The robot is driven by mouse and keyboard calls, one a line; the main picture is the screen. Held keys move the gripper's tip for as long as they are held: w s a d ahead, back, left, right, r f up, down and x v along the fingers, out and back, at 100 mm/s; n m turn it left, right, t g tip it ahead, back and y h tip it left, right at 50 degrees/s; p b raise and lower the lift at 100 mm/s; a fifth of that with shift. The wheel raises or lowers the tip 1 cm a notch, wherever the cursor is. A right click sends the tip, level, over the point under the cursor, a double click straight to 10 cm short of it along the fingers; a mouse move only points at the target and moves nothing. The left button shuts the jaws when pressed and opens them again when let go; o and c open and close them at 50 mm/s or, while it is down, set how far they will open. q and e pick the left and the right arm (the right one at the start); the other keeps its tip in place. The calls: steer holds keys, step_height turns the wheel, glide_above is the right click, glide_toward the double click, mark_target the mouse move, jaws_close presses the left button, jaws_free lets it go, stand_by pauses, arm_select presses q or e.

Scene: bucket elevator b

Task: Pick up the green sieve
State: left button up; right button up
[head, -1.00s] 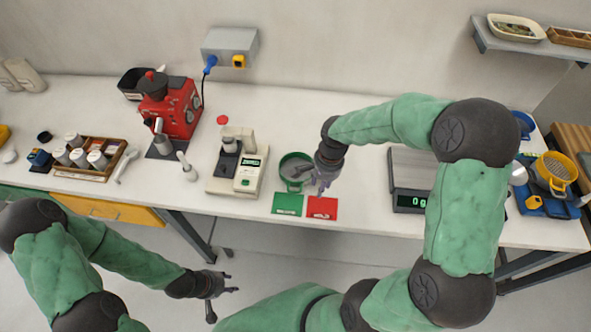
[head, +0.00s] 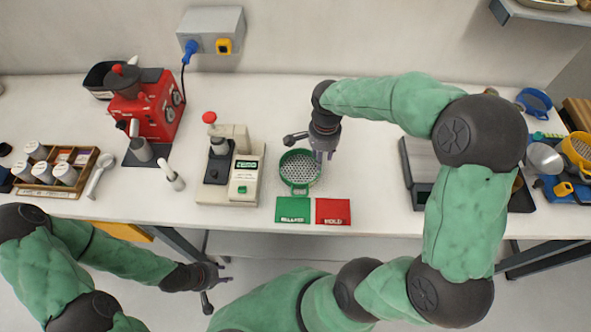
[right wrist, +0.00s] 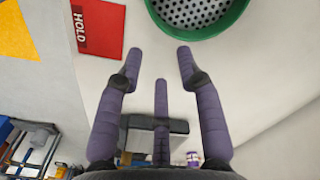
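The green sieve (head: 299,170) lies on the white bench, with a round rim, a perforated grey mesh and a small handle toward the bench front. My right gripper (head: 323,157) is at the sieve's upper right edge in the head view, its fingers pointing down. In the right wrist view its fingers (right wrist: 159,55) are spread with nothing between them, and the green sieve (right wrist: 205,14) shows at the top edge, partly cut off, apart from the fingertips. My left gripper (head: 228,273) is open and empty in front of the bench.
A green card (head: 293,210) and a red HOLD card (head: 333,212) lie in front of the sieve. A white instrument (head: 231,170) stands left, a scale (head: 421,165) right. The red machine (head: 146,105) is farther left. Bare bench lies behind the sieve.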

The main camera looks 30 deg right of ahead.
mark_target(300, 174)
steer(key=shift+w+f, duration=0.15)
steer(key=shift+f, duration=0.65)
step_height(300, 174, down, 5)
steer(key=shift+r+b, duration=0.2)
steer(key=shift+b, duration=0.4)
steer(key=f, duration=0.3)
steer(key=f+b, duration=0.1)
steer(key=shift+s+a+f, duration=0.15)
steer(key=shift+s+a, duration=0.25)
steer(key=shift+f, duration=0.5)
jaws_close()
